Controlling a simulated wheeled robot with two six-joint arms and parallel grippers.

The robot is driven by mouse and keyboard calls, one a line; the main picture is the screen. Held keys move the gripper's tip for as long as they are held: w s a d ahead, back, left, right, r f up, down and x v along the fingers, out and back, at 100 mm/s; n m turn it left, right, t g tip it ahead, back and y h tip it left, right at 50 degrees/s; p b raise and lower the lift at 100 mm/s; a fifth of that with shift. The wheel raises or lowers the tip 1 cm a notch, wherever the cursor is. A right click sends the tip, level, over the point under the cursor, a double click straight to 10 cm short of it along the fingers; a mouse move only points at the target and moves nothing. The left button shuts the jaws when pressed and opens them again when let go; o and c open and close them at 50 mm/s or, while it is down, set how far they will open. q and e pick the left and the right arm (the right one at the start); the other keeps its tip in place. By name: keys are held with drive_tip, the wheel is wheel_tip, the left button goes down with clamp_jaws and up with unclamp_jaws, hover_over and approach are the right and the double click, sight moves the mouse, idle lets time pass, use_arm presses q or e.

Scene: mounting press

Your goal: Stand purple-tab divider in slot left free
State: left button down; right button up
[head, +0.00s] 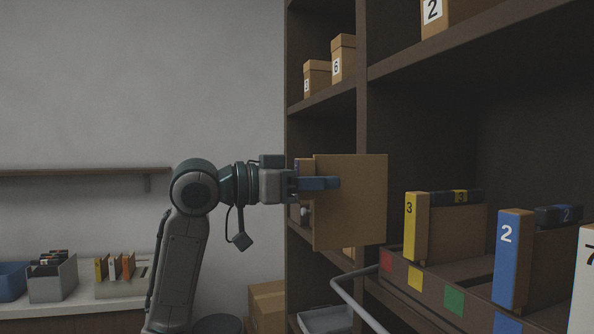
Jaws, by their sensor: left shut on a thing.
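My left gripper (322,184) comes in from the left and is shut on a brown divider (357,215). The divider is held upright in the air, in front of the shelf unit and left of the rack. A small purplish patch (297,166) shows at its left edge, mostly hidden by the gripper. The rack (472,316) at lower right has red, yellow, green and blue squares along its front. A yellow-tab divider 3 (411,228), a blue-tab divider 2 (507,262) and a white-tab divider 7 (584,290) stand there. My right gripper is out of view.
A dark shelf unit (361,120) with numbered boxes stands behind the divider. A grey rail (352,298) curves in front of the rack's left end. A grey tray (326,319) lies below. At far left, a counter (75,308) holds bins and a small file rack.

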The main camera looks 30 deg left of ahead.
sight(386, 203)
use_arm(q)
drive_tip(key=p+x, duration=0.4)
drive_tip(key=x, duration=1.2)
drive_tip(key=shift+r+p, duration=0.1)
drive_tip(key=shift+p, duration=0.3)
drive_tip(key=shift+s, duration=0.1)
drive_tip(key=shift+f+b, duration=0.4)
drive_tip(key=shift+f, duration=0.25)
drive_tip(key=shift+f+b, duration=0.6)
drive_tip(key=shift+f, duration=0.9)
